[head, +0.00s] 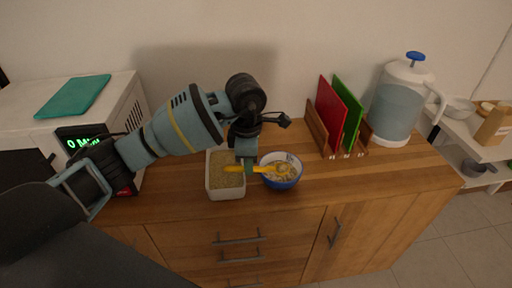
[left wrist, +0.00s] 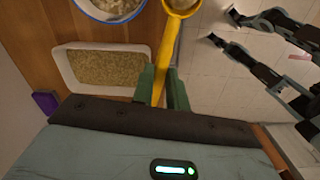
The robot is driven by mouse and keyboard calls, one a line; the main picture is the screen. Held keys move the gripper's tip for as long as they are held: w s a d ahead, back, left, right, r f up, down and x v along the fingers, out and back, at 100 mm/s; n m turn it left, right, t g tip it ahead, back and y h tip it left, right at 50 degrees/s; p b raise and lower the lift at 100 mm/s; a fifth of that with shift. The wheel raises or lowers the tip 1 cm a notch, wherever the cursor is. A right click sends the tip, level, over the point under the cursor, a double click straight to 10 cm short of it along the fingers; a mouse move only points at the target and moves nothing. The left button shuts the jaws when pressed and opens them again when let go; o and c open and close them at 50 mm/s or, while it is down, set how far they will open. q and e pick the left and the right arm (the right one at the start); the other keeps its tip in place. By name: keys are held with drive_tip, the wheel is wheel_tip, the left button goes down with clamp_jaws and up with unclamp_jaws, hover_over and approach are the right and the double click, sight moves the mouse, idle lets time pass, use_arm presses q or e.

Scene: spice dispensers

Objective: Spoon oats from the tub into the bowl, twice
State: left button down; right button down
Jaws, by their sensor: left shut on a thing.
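My left gripper (head: 247,160) is shut on a yellow spoon (head: 262,169) above the counter, between the tub and the bowl. In the left wrist view the spoon's handle (left wrist: 164,52) stands between the green fingers (left wrist: 162,85). Its head (left wrist: 182,6) is partly cut off by the top edge and looks beige inside. The white rectangular tub (head: 226,193) of oats stands left of the bowl. The tub (left wrist: 62,68) also shows beside the fingers. My right gripper cannot be made out.
A rack with red (head: 331,104) and green (head: 349,105) boards stands behind right of the bowl. A water jug (head: 397,103) stands further right. The counter's right front is clear.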

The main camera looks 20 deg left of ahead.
use_arm(q)
drive_tip(key=s+d+m, duration=0.1)
drive_tip(key=s+m, duration=1.1)
drive_tip(key=m, duration=1)
drive_tip(key=shift+d+f+g, duration=0.2)
drive_tip(key=shift+f+g, duration=0.2)
drive_tip(key=shift+f, duration=0.05)
drive_tip(key=shift+a, duration=0.1)
